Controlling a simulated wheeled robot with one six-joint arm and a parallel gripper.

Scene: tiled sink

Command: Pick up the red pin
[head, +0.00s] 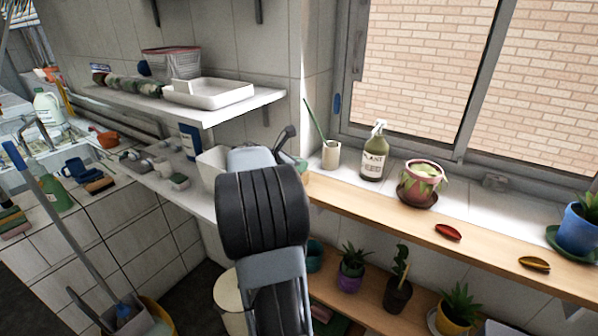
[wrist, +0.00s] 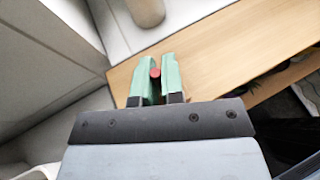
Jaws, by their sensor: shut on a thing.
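The red pin (wrist: 155,73) shows as a small round red end between the green fingers of my gripper (wrist: 156,68) in the wrist view. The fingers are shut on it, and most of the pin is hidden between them. The gripper is over the near end of the wooden shelf (wrist: 215,55). In the head view my gripper (head: 299,164) is mostly hidden behind my arm, at the left end of the wooden shelf (head: 385,215), and the pin cannot be seen there.
A white cup with a green stick (head: 331,154), a spray bottle (head: 374,155) and a potted plant (head: 421,182) stand on the sill near the gripper. Several pots stand below.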

